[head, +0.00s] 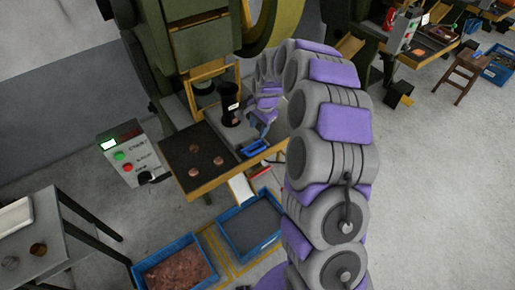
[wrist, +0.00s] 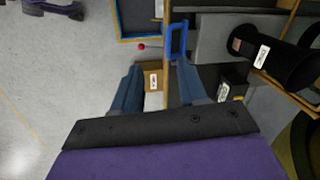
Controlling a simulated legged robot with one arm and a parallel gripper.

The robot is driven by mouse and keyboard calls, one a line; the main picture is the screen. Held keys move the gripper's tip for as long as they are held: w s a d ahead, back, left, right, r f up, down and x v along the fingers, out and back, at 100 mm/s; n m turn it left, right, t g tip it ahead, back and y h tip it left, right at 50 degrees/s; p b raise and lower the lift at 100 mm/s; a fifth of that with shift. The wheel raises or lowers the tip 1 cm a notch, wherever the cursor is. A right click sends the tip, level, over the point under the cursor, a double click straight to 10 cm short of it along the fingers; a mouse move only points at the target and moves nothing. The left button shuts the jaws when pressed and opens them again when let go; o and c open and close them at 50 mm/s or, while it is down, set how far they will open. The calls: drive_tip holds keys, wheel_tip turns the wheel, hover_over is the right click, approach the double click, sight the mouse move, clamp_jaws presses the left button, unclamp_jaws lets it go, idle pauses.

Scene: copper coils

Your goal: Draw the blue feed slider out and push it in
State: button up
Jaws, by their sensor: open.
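The blue feed slider shows as a blue loop handle (head: 256,148) at the front edge of the press table, to the right of the dark plate. It also shows in the wrist view (wrist: 184,40), at the end of a grey bar, just beyond the fingertips. My gripper (head: 263,128) is open and empty, close above the handle in the head view. In the wrist view its two blue-grey fingers (wrist: 158,78) stand apart, with the handle ahead of the right finger. Whether a finger touches the handle, I cannot tell.
A black cylinder (head: 230,105) with a label stands behind the handle. Copper pieces lie on the dark plate (head: 180,155). A control box (head: 130,155) is at left. Blue bins (head: 252,222) (head: 150,287) stand on the floor below.

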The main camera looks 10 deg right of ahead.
drive_tip(key=m, duration=0.2)
approach(258, 150)
drive_tip(key=f+b, duration=0.1)
drive_tip(key=f, duration=0.1)
drive_tip(key=f+b, duration=0.1)
drive_tip(key=f, duration=0.2)
drive_tip(key=w+a+f+b, duration=0.1)
drive_tip(key=f, duration=0.2)
drive_tip(key=shift+a+f+b, duration=0.1)
drive_tip(key=shift+b, duration=0.2)
drive_tip(key=shift+c, duration=0.3)
clamp_jaws()
drive_tip(key=shift+w, duration=0.1)
